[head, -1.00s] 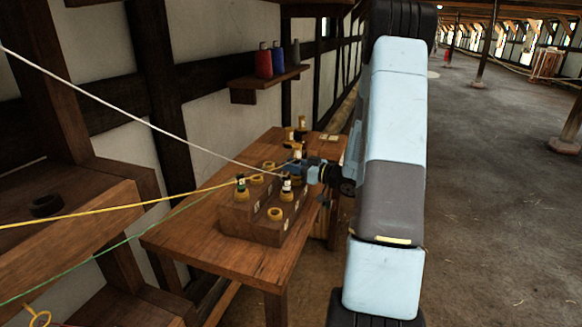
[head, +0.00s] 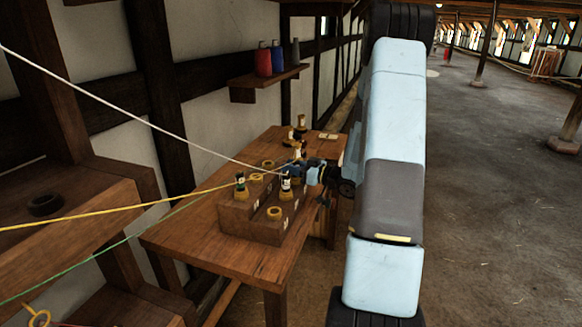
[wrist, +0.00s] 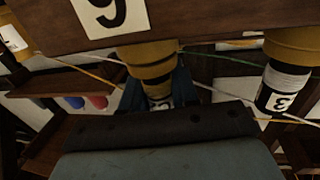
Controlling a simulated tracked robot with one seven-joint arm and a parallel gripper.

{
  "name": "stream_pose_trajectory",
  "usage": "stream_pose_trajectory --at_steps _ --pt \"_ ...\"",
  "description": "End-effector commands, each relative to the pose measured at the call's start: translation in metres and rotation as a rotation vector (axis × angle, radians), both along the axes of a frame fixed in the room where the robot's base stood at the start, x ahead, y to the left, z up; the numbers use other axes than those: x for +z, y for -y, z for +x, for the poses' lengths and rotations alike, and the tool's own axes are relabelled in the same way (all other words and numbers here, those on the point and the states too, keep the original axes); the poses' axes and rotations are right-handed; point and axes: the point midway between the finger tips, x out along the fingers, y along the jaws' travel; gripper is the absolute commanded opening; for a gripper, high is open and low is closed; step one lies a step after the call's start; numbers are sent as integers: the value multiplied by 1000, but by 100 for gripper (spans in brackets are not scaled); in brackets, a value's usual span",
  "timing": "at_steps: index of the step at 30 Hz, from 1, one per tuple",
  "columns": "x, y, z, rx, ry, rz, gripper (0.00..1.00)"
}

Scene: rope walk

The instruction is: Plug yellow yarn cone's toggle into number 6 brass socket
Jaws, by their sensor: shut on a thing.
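My gripper (wrist: 155,98) is shut on a dark toggle (wrist: 158,72) with a pale label. In the wrist view, which is upside down, this toggle lines up with the brass socket (wrist: 146,53) beside the number 6 label (wrist: 107,14). They overlap or touch; I cannot tell how deep the toggle sits. In the head view my gripper (head: 303,172) is over the right rear of the wooden socket block (head: 250,226), and the held toggle is mostly hidden. A yellow cord (head: 120,209) runs in from the left; its end is unclear.
Another toggle (wrist: 272,92), labelled 3, stands in a neighbouring socket. A toggle with a green top (head: 240,186) stands at the block's left. An empty brass socket (head: 274,213) is at the front. White (head: 130,115) and green (head: 110,250) cords cross the left.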

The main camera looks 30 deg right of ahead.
Motion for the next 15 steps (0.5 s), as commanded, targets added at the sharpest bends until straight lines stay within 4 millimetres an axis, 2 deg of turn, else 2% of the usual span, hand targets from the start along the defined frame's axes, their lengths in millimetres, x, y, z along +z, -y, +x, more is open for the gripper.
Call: stream_pose_trajectory --at_steps 5,6,8,15 --pt "-3 0 0 0 0 0 0" --pt "-3 0 0 0 1 -1 33" --pt "-2 0 0 0 1 -1 39" --pt "-2 0 0 0 1 -1 40"
